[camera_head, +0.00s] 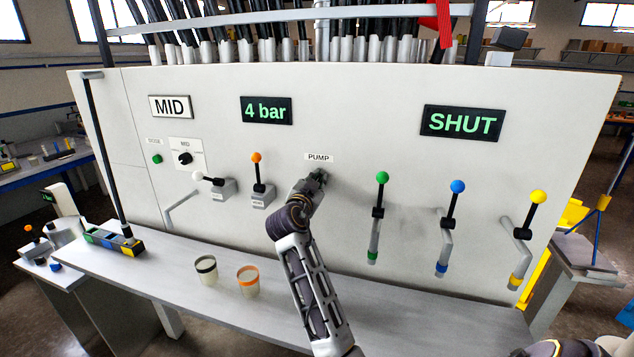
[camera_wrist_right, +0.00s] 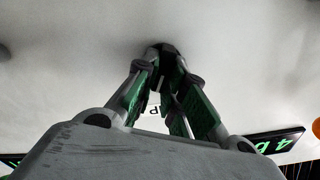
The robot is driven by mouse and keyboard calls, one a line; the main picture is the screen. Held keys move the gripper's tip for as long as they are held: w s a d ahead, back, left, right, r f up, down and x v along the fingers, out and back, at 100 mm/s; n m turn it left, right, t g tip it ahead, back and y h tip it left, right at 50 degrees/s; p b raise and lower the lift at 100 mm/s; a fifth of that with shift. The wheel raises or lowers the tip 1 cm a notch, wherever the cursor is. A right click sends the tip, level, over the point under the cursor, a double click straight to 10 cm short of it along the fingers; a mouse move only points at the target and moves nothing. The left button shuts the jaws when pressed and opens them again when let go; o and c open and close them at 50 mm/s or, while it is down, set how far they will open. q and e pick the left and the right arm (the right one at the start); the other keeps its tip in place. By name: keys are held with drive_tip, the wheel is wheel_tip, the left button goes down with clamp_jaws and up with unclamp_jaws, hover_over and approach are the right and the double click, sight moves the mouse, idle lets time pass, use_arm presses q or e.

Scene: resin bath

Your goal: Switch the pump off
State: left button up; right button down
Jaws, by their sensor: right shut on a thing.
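The PUMP label (camera_head: 318,157) is on the white panel, right of the orange-knobbed lever. My right gripper (camera_head: 317,179) reaches up to the panel just below this label and hides most of the pump control. In the right wrist view, my right gripper (camera_wrist_right: 164,70) has its fingertips closed around a dark pump knob (camera_wrist_right: 163,47) against the panel. The knob's marking and setting are hidden. The display on the panel reads 4 bar (camera_head: 266,111). My left gripper is not in view.
Left of my arm stand a white-knobbed lever (camera_head: 197,176) and an orange-knobbed lever (camera_head: 257,158). To the right are green (camera_head: 382,177), blue (camera_head: 458,187) and yellow (camera_head: 538,197) levers. Two cups (camera_head: 206,271) (camera_head: 248,282) stand on the shelf below. Another display reads SHUT (camera_head: 462,122).

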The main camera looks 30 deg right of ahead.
sight(318, 145)
drive_tip(key=shift+n, duration=0.3)
drive_tip(key=shift+w+a+n+b, duration=0.1)
drive_tip(key=shift+n+b, duration=0.2)
drive_tip(key=shift+n, duration=0.9)
drive_tip(key=shift+w+a+n+b, duration=0.1)
drive_tip(key=shift+n+b, duration=0.15)
drive_tip(key=shift+n, duration=0.95)
drive_tip(key=c, duration=1.5)
unclamp_jaws()
drive_tip(key=shift+r, duration=0.1)
drive_tip(key=shift+r, duration=5)
drive_tip(key=shift+f, duration=0.1)
